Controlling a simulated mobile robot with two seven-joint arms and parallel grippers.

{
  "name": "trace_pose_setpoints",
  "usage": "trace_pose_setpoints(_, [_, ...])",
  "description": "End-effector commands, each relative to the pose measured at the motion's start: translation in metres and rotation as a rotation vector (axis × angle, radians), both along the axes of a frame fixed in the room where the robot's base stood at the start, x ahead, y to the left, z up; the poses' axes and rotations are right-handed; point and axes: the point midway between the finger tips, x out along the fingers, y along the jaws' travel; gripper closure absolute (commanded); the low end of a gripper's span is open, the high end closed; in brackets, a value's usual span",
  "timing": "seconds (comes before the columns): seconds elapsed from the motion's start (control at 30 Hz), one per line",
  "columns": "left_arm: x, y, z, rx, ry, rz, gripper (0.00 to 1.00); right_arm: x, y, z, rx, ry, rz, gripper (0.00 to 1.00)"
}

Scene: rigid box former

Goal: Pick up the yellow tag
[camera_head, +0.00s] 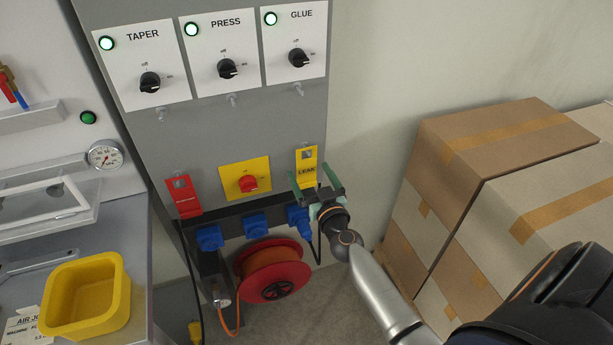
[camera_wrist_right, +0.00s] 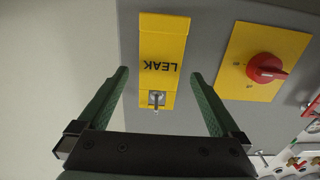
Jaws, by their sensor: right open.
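The yellow tag (camera_head: 306,171) reads LEAK and hangs on the grey panel, at the right end of its lower row. In the right wrist view the yellow tag (camera_wrist_right: 163,62) appears upside down, with a small metal hook or peg through its hole. My right gripper (camera_head: 318,190) is open just in front of the tag's lower part. In the right wrist view its two green fingers (camera_wrist_right: 159,85) stand on either side of the tag, with gaps to both sides. I cannot tell how deep the fingers reach. My left gripper is not in view.
A yellow plate with a red knob (camera_head: 248,183) and a red tag (camera_head: 182,196) are left of the tag. Blue plugs (camera_head: 256,225) and a red cable reel (camera_head: 272,284) are below. Stacked cardboard boxes (camera_head: 490,140) stand right. A yellow bin (camera_head: 68,325) sits on the left bench.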

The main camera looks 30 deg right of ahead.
Motion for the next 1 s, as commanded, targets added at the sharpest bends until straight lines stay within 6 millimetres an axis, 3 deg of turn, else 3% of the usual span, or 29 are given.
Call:
trace_pose_setpoints(0.13, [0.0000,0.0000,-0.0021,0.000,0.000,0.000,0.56,0.0132,-0.0038,0.0003,-0.001,-0.001,-0.001,0.00])
trace_pose_setpoints(0.4, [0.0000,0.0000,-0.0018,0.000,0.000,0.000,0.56,0.0145,-0.0042,0.0003,-0.001,0.000,0.000,0.01])
trace_pose_setpoints(1.0, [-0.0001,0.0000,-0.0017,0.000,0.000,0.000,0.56,0.0142,-0.0041,0.0003,-0.001,0.000,0.000,0.69])
